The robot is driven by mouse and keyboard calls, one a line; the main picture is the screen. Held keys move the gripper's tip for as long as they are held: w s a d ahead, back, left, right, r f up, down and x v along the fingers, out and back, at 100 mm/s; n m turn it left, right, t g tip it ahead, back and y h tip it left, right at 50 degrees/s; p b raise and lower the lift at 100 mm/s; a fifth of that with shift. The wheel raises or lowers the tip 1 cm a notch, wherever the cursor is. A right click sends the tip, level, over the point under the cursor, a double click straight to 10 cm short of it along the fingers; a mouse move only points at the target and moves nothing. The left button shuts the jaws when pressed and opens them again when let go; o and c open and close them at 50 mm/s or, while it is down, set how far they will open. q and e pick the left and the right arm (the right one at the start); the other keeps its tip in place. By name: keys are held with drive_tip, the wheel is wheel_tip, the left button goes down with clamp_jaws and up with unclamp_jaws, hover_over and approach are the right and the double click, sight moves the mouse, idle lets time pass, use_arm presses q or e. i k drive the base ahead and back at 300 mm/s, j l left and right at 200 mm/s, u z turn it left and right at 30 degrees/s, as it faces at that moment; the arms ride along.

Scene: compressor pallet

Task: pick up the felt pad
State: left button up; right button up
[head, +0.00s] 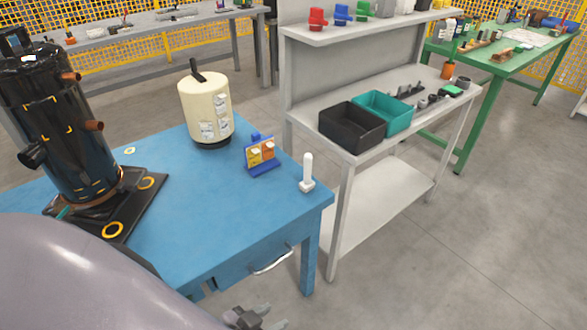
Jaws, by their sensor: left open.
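I cannot pick out a felt pad for certain in the head view; any small pad is too small to tell or hidden. My left gripper (270,316) shows at the bottom edge, low in front of the blue table (215,240), below its drawer handle. It is open, with nothing seen between its fingers, and is partly cut off by the frame edge. My right gripper is not in view. My own large grey arm link covers the lower left.
A black compressor (55,125), a cream canister (205,108), a small colourful stand (261,156) and a white upright piece (307,172) stand on the blue table. A grey shelf bench holds a black bin (352,126) and a teal bin (384,111). A green table (510,60) stands behind.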

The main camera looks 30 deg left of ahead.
sight(306, 185)
drive_tip(key=i+l+u, duration=0.2)
drive_tip(key=u, duration=0.15)
drive_tip(key=i+l+u, duration=0.35)
